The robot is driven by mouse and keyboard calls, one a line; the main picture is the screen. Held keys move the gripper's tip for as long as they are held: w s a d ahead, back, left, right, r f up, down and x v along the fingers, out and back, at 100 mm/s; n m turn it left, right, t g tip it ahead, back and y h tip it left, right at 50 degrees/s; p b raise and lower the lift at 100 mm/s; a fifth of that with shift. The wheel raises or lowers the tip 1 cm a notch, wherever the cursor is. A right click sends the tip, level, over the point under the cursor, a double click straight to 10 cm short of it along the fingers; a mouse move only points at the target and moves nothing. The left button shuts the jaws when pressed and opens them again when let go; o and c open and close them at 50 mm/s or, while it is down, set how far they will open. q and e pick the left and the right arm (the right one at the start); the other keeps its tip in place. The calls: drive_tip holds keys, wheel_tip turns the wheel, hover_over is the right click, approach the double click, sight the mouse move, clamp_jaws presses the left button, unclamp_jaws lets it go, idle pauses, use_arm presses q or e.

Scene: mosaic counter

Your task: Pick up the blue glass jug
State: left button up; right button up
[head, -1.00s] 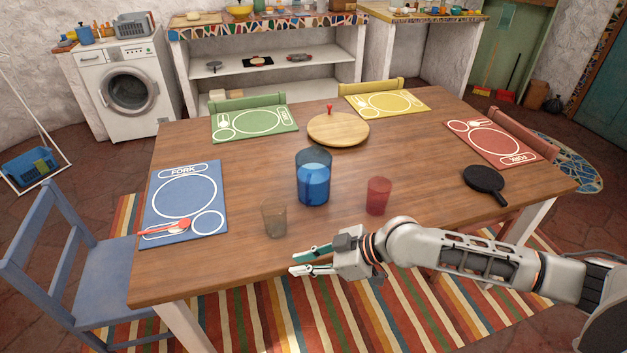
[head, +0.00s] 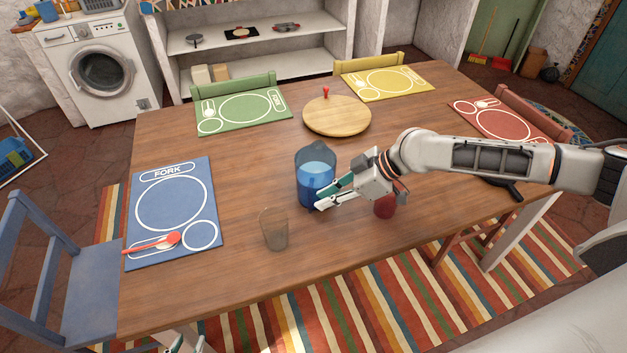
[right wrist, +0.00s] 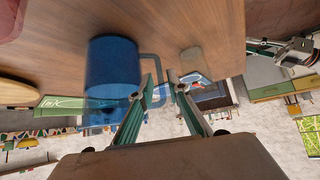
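The blue glass jug (head: 316,168) stands upright on the wooden table, its lower part a deeper blue. In the right wrist view the jug (right wrist: 112,62) appears upside down, with its handle (right wrist: 158,68) pointing towards my fingers. My right gripper (head: 318,201) is open at the near right side of the jug. Its two fingers (right wrist: 161,77) are apart, with the handle at or between their tips; contact is unclear. My left gripper (head: 187,345) shows only partly at the bottom edge of the head view, its fingers apart and empty.
A red glass (head: 385,206) stands partly hidden under my right gripper. A clear brownish glass (head: 274,230) stands left of it. A round wooden board (head: 337,117) lies behind the jug. A blue placemat (head: 150,240) lies left; the table between it and the jug is clear.

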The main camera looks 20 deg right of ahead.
sight(310, 211)
drive_tip(key=x, duration=0.6)
clamp_jaws()
drive_tip(key=shift+w+r, duration=0.2)
